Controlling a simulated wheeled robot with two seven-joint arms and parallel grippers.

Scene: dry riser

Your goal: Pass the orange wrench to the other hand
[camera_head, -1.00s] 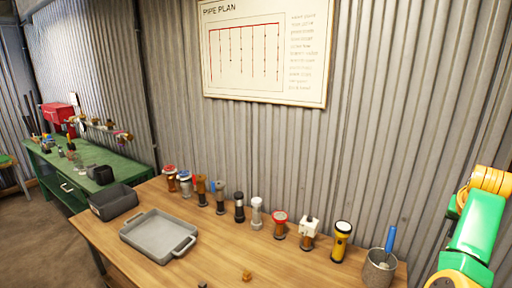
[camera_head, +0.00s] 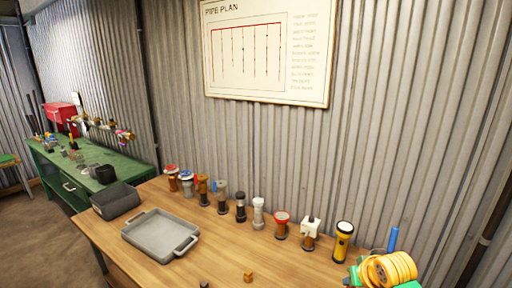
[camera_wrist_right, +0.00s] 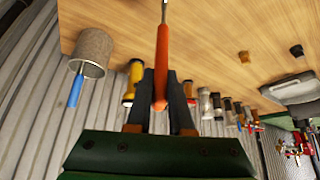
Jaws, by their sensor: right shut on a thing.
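The orange wrench (camera_wrist_right: 162,50) shows in the right wrist view, its orange handle between the two dark fingers of my right gripper (camera_wrist_right: 161,76). Its thin metal part runs up out of the top of that view. My right gripper is shut on the handle. In the head view my right arm is at the lower right, in front of the bench's right end, and the wrench cannot be made out there. My left gripper is in neither view.
A wooden bench (camera_head: 215,262) carries a grey tray (camera_head: 160,236), a dark bin (camera_head: 117,200), a row of several pipe fittings and a yellow flashlight (camera_head: 342,240). A cup (camera_wrist_right: 94,46) holds a blue-handled tool (camera_wrist_right: 75,90). A small brass piece (camera_head: 248,276) lies near the front.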

